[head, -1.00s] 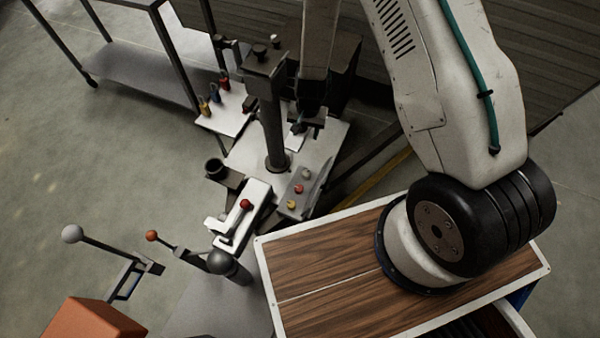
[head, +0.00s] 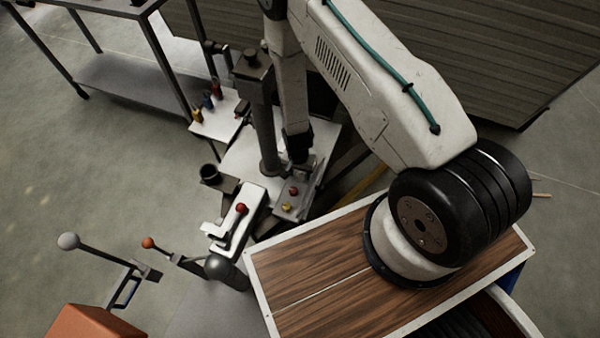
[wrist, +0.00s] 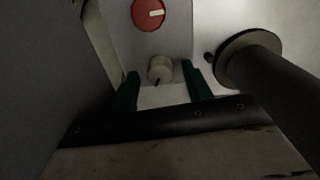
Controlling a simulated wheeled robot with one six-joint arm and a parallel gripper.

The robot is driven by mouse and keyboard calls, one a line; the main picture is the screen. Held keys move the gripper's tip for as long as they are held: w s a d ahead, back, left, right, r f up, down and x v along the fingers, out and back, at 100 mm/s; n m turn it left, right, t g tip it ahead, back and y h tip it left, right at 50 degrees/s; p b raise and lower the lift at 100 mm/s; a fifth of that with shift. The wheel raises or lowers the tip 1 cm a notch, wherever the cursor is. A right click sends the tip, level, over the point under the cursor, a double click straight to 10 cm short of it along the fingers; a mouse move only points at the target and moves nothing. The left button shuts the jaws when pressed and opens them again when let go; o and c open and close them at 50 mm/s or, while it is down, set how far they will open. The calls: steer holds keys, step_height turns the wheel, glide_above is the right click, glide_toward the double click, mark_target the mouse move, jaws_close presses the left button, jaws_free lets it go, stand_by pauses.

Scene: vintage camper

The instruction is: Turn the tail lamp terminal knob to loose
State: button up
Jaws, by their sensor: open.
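A pale grey round knob (wrist: 160,69) with a dark pointer mark sits on a grey panel (wrist: 183,40) in the wrist view. My gripper (wrist: 161,74) is open, with one green fingertip on each side of this knob as seen from the wrist; I cannot tell whether they touch it. A red knob (wrist: 148,14) with a white mark is beyond it. In the head view the panel's red knob (head: 293,191) and yellow knob (head: 287,207) show, while my gripper (head: 299,152) hides the grey one. No label is legible, so I cannot tell which knob is the tail lamp terminal.
A dark post (head: 266,130) stands close left of my gripper in the head view; a dark cylinder (wrist: 265,75) is at right in the wrist view. A white fixture with a red-balled lever (head: 241,209) is nearby. A wood-topped cabinet (head: 310,270) lies in front.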

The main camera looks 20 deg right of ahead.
steer(key=shift+f, duration=0.25)
steer(key=c, duration=1)
